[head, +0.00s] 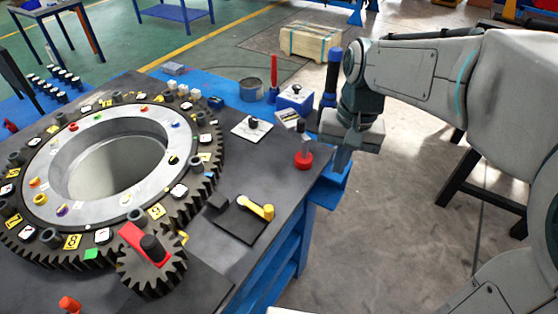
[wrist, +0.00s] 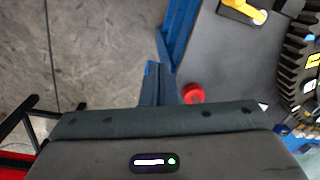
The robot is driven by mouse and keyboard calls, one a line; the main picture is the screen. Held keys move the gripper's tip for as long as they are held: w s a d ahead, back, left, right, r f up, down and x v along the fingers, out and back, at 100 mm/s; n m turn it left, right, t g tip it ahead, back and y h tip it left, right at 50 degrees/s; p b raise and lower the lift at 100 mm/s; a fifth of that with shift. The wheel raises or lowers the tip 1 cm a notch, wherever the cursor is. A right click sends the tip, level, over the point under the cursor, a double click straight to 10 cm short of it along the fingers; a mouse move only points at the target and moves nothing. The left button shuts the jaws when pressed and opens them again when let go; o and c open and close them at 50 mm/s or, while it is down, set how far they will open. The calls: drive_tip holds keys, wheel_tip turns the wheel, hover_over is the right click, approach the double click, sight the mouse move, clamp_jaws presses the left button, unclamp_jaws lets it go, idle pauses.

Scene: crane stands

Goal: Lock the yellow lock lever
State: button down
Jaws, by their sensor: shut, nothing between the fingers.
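The yellow lock lever (head: 256,207) lies on a dark square plate (head: 236,225) near the table's right edge, in front of the large gear ring. In the wrist view the lever (wrist: 250,12) shows at the top, partly cut off by the frame. My gripper (head: 341,160) is at the table's right edge, beyond and to the right of the lever, well apart from it. It points down with its fingers together and nothing held. In the wrist view its fingers (wrist: 158,88) show beside the blue table frame.
A red round knob (head: 304,159) stands close to my gripper. A large toothed ring (head: 108,165) fills the table's left part, with a small gear (head: 152,262) carrying a red handle in front. Blue boxes (head: 295,99) stand behind. The table surface between knob and lever is clear.

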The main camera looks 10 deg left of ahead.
drive_tip(key=w+a+g, duration=0.2)
drive_tip(key=w+a, duration=0.2)
drive_tip(key=a, duration=0.9)
drive_tip(key=h, duration=0.1)
approach(255, 205)
drive_tip(key=shift+g, duration=0.3)
drive_tip(key=d+f, duration=0.1)
drive_tip(key=w+d+f, duration=0.1)
drive_tip(key=f, duration=0.1)
drive_tip(key=w+d+f, duration=0.1)
drive_tip(key=d+f, duration=0.1)
drive_tip(key=shift+w+f, duration=0.1)
drive_tip(key=shift+w, duration=0.15)
drive_tip(key=s+p, duration=0.1)
drive_tip(key=s, duration=0.2)
drive_tip(key=shift+s, duration=0.15)
drive_tip(key=shift+s+a, duration=0.1)
drive_tip(key=shift+s, duration=0.25)
